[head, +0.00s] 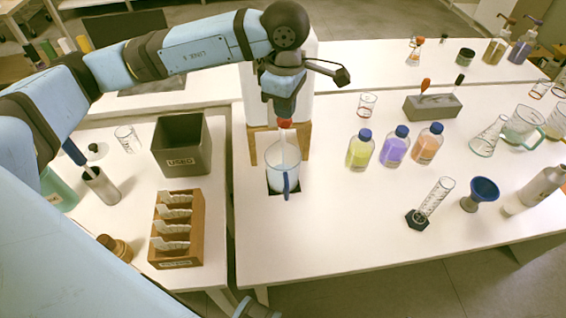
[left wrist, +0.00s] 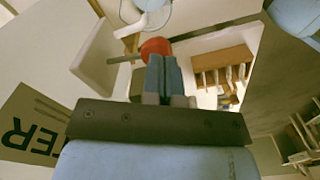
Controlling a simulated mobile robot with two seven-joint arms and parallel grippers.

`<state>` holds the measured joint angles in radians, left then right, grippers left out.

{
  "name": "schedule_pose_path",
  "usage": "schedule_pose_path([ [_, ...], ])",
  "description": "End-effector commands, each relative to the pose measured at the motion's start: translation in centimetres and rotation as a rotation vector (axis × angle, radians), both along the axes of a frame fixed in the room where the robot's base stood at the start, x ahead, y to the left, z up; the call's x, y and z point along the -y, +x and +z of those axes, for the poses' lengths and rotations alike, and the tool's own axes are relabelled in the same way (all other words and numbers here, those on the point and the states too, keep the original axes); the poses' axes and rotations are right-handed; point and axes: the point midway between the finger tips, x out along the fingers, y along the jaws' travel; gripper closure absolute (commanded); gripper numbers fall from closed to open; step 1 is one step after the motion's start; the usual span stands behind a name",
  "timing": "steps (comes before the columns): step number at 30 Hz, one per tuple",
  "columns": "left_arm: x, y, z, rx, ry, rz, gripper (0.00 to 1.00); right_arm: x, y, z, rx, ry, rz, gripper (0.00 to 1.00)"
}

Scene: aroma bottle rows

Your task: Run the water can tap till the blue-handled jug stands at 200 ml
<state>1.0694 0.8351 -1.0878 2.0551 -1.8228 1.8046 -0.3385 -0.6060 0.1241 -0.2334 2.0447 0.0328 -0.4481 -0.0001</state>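The white water can (head: 304,100) stands on a wooden stand (head: 300,142), partly behind my left arm. Its red tap knob (head: 285,123) faces the jug; in the left wrist view the red knob (left wrist: 155,47) has a grey bar. The clear jug (head: 275,158) stands upright on a dark square mat (head: 272,189) under the tap, blue handle (head: 286,187) toward me. A pale vertical streak runs from tap into jug; I cannot read the water level. My left gripper (head: 284,106) is above the tap, its fingers (left wrist: 163,72) together against the knob. My right gripper is out of view.
Yellow (head: 360,152), purple (head: 395,149) and orange (head: 427,146) bottles stand right of the jug. A graduated cylinder (head: 434,197), blue funnel (head: 482,192) and glassware are farther right. A grey bin (head: 183,148) and wooden rack (head: 190,230) stand left. The table's front right is clear.

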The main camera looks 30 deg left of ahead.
Motion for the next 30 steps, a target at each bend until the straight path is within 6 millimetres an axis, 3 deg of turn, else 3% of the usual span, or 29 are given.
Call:
schedule_pose_path([
  [1,0.0,0.0,-0.2,0.0,0.0,0.0,1.0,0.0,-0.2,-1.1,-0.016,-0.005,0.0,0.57],
  [30,0.0,0.0,-2.4,0.0,0.0,0.0,1.0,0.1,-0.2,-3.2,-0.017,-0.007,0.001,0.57],
])
